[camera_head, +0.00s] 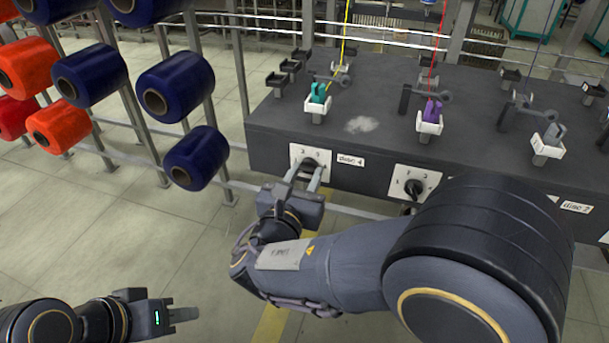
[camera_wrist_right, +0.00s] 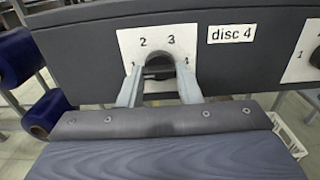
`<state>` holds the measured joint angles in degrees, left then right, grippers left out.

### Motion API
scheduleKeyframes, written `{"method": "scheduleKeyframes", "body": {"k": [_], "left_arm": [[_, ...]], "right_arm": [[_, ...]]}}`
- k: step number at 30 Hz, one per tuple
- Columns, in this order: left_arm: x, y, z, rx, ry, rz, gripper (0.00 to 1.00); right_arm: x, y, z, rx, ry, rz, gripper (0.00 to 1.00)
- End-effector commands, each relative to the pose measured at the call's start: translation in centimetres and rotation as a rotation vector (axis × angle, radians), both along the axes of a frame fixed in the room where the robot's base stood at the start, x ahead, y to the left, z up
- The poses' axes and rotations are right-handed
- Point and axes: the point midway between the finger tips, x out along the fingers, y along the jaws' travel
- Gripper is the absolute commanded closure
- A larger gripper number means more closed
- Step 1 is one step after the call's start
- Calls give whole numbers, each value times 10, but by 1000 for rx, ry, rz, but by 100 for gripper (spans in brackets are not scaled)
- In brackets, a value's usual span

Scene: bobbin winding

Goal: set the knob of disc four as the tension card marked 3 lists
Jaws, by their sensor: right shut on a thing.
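The knob of disc four (camera_wrist_right: 158,70) is dark and sits on a white dial plate (camera_wrist_right: 128,42) with numbers around it, beside the label "disc 4" (camera_wrist_right: 232,34). In the head view the same label (camera_head: 350,160) is on the front of the dark bench. My right gripper (camera_head: 306,172) is shut on this knob, one finger on each side, also in the right wrist view (camera_wrist_right: 158,88). Which number the knob points to cannot be told. My left gripper (camera_head: 185,314) is low at the left, away from the bench, seen side-on. No tension card can be made out.
Another dial (camera_head: 413,185) is on the bench front to the right, partly behind my right arm. Blue bobbins (camera_head: 197,160) and orange bobbins (camera_head: 57,124) hang on a rack at the left. Threads run down to holders on the bench top (camera_head: 375,90).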

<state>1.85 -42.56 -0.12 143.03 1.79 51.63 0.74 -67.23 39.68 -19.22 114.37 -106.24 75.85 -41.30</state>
Motion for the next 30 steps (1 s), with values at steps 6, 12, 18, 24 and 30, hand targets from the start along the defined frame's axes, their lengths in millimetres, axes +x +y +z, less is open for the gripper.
{"method": "scheduleKeyframes", "body": {"k": [6,12,18,24,30], "left_arm": [[0,0,-4,0,0,0,64],[0,0,-15,0,0,0,64],[0,0,-32,0,0,0,64],[0,0,-52,0,0,0,64],[0,0,-73,0,0,0,64]], "right_arm": [[0,0,-1,31,-9,0,92],[0,0,-3,128,-40,0,92],[0,1,-5,288,-92,0,92],[0,2,-5,469,-151,0,92],[0,2,-5,645,-209,-1,92]]}}
